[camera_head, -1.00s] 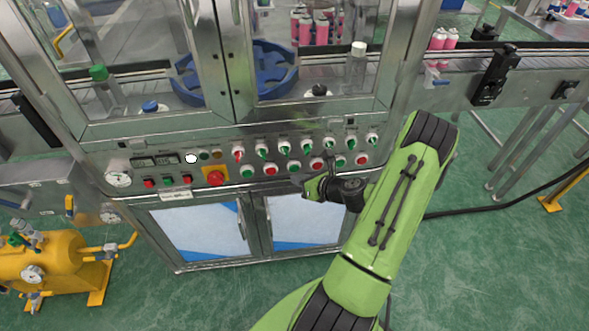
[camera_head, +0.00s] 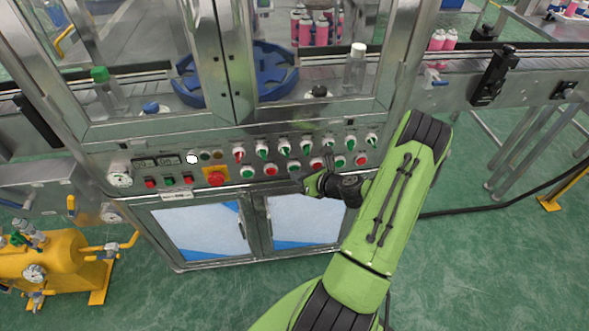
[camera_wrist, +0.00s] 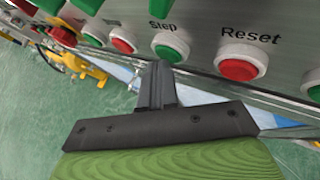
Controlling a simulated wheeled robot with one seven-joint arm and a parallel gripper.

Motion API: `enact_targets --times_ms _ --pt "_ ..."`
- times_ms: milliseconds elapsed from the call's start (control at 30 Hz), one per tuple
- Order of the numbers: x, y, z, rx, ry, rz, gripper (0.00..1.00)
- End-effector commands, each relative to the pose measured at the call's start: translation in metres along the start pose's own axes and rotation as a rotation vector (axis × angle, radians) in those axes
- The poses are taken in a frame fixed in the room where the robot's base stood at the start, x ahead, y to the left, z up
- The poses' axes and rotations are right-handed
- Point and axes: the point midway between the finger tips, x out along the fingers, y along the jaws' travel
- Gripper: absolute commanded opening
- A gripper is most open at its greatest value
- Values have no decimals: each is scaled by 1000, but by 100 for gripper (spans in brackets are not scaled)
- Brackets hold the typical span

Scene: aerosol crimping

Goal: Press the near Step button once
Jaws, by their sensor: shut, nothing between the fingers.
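The green Step button (camera_wrist: 171,47), in a white collar, sits on the machine's metal panel under its "Step" label (camera_wrist: 163,26) in the wrist view. In the head view a green button (camera_head: 294,167) between two red ones appears to be the same one. My gripper (camera_wrist: 157,70) is shut and empty. In the wrist view its fingertips show just below the Step button, slightly left of its middle; whether they touch it cannot be told. In the head view my gripper (camera_head: 305,186) is at the panel's lower edge, just below that button.
A red Reset button (camera_wrist: 241,62) is right of Step, and another red button (camera_wrist: 123,40) is left. A row of switches (camera_head: 284,147) runs above. A red emergency stop (camera_head: 216,177) is further left. Cabinet doors (camera_head: 254,222) lie below. Green floor is open at right.

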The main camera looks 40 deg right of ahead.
Motion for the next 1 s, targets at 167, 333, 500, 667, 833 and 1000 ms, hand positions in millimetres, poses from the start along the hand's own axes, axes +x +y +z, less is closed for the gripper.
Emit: enact_targets --times_ms 167,333,500,667,833,1000 --pt "2 -1 2 -1 -1 1 0" --pt "2 -1 2 -1 -1 1 0" --pt "2 -1 1 0 -1 0 0" --pt "-4 2 -3 1 0 0 0" --pt "-9 7 -6 1 -1 1 0" --pt "-10 7 -7 0 -1 0 0"
